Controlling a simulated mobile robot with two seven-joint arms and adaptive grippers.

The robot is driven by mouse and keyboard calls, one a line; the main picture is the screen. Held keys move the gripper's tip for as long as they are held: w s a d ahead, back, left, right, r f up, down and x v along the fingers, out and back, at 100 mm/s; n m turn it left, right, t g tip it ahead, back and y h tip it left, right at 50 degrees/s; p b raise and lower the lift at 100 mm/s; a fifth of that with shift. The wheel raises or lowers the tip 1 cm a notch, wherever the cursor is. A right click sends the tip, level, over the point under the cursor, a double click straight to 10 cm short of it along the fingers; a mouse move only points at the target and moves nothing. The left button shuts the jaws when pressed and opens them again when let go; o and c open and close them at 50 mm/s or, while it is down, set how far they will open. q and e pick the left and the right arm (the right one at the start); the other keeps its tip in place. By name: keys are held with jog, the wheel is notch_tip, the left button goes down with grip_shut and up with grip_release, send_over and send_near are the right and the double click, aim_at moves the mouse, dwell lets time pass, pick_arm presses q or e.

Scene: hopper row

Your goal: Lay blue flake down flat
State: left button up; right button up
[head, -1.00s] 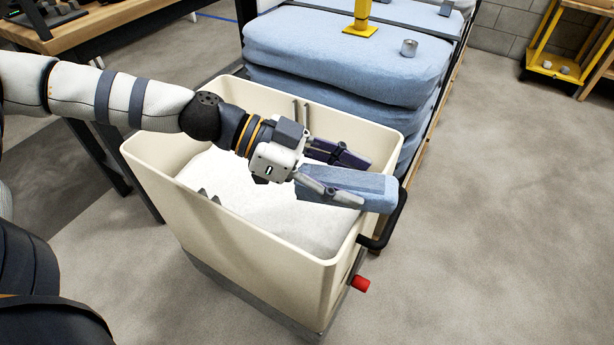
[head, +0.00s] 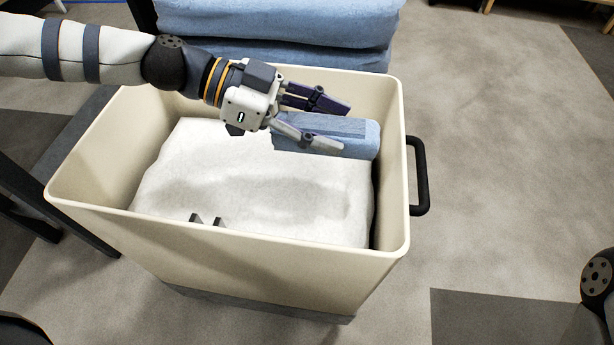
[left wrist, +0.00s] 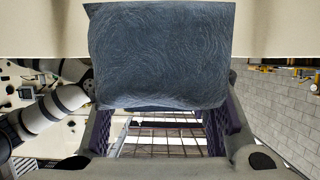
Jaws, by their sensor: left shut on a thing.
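The blue flake (head: 362,138) is a fuzzy light blue slab in the head view, at the right end of the cream bin (head: 240,240). My left gripper (head: 338,127) is shut on it, with one finger on each side. The flake is over the right back part of the white fibre (head: 250,190) in the bin. I cannot tell if it touches the fibre. In the left wrist view the flake (left wrist: 160,55) looks dark and spans the space between the fingers. My right gripper is not in view.
A stack of blue bales (head: 280,30) stands right behind the bin. A black handle (head: 420,175) sticks out from the bin's right side. Two small dark prongs (head: 206,219) show at the near wall.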

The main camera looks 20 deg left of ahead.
aim_at(321, 181)
pick_arm(q)
jog(key=shift+a+f, duration=0.1)
jog(key=shift+f, duration=0.15)
notch_tip(321, 181, down, 10)
jog(key=b, duration=0.3)
jog(key=shift+w, duration=0.1)
jog(key=shift+r, duration=0.1)
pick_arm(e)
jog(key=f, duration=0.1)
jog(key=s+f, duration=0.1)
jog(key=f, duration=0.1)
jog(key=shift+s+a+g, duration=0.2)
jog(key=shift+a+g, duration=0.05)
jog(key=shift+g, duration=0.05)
pick_arm(q)
jog(key=o, duration=0.7)
jog(key=shift+f+b, duration=0.25)
jog(key=shift+b, duration=0.1)
jog(key=o, duration=0.5)
jog(key=shift+r, duration=0.1)
jog(key=shift+c, duration=0.2)
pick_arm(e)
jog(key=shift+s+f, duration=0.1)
pick_arm(q)
jog(key=shift+r, duration=0.1)
